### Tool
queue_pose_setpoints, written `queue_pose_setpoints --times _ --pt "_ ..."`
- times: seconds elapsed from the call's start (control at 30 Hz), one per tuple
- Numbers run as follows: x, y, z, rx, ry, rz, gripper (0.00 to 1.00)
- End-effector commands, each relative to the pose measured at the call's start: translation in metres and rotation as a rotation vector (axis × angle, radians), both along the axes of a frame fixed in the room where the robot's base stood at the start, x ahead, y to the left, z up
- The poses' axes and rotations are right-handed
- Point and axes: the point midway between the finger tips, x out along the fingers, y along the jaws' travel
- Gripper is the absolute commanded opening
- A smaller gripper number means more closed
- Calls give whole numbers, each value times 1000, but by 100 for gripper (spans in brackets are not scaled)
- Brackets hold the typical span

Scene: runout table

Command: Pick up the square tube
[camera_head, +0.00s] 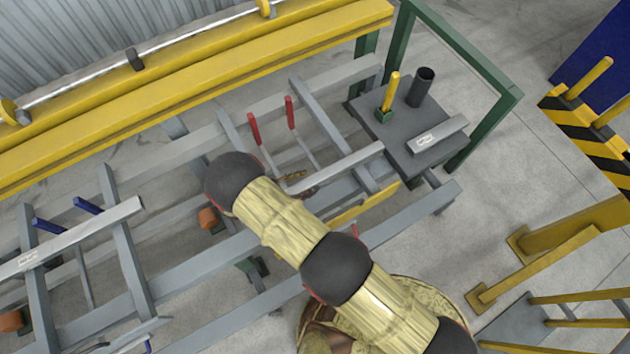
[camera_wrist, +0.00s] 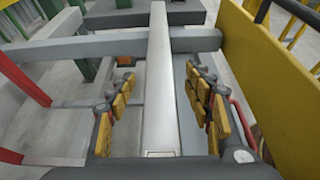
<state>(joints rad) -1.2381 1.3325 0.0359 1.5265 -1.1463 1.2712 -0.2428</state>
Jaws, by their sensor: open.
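A grey square tube (camera_wrist: 160,75) runs lengthwise up the middle of the wrist view, its near end close to my gripper's palm. In the head view the same tube (camera_head: 350,167) lies across the rack's bars, its lower left end by my gripper. In the head view my gripper (camera_head: 299,184) is mostly hidden behind my arm, with only parts of the fingers showing.
Red posts (camera_head: 290,113) stand beside the tube; blue ones (camera_head: 88,205) stand farther left by another labelled bar (camera_head: 75,240). A dark plate (camera_head: 395,150) at right bears a short labelled bar (camera_head: 437,134), a black cup (camera_head: 421,87) and a yellow peg (camera_head: 391,92). A yellow beam (camera_wrist: 265,80) runs close at right.

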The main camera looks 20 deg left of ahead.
Motion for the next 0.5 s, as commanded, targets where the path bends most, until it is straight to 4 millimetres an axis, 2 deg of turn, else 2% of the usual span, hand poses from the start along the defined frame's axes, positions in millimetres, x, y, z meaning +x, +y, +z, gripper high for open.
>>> queue_pose_setpoints --times 0.2,0.4,0.5 --pt "20 -15 -11 0 2 -1 52" --pt "21 -16 -11 0 1 0 52" --pt "20 -16 -11 0 1 0 46"
